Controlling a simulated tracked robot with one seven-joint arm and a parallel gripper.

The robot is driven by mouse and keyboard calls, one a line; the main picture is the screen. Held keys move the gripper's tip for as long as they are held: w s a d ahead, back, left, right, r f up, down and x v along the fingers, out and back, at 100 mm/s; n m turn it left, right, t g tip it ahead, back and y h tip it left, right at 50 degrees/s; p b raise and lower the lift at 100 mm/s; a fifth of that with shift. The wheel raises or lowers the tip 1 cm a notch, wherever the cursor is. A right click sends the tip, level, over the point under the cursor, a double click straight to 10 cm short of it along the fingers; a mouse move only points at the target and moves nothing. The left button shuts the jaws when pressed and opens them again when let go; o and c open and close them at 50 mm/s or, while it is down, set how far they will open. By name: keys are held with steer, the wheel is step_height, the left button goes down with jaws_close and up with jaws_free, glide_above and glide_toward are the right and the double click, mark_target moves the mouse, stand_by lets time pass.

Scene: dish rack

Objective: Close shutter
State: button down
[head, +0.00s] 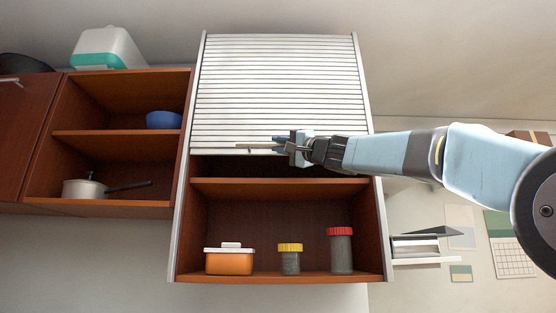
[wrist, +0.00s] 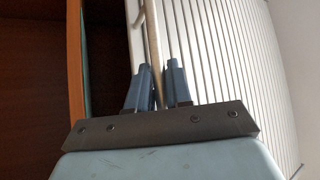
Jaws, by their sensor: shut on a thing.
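The white slatted shutter (head: 280,90) covers the upper part of the middle cabinet. The lower part of that cabinet is open. A pale handle bar (head: 250,146) runs along the shutter's bottom edge. My gripper (head: 281,145) is at this bar, near its right part, and is shut on it. In the wrist view the shutter slats (wrist: 235,50) fill the right side, and the handle (wrist: 153,45) passes between the two blue fingers (wrist: 160,82). The fingers hide part of the handle.
An orange container (head: 229,262), a yellow-lidded jar (head: 290,261) and a red-lidded jar (head: 341,252) stand on the cabinet's bottom shelf. A middle shelf (head: 280,186) lies just below my gripper. The left cabinet holds a blue bowl (head: 164,120) and a pot (head: 85,189).

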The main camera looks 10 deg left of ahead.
steer(key=shift+f, duration=0.15)
step_height(320, 180, down, 31)
stand_by(2.8)
steer(key=shift+f, duration=1.25)
steer(key=c, duration=0.6)
jaws_free()
steer(key=shift+c, duration=0.2)
steer(key=shift+d, duration=0.15)
steer(key=v, duration=0.7)
steer(key=shift+s+d+f, duration=0.2)
steer(key=shift+d, duration=0.1)
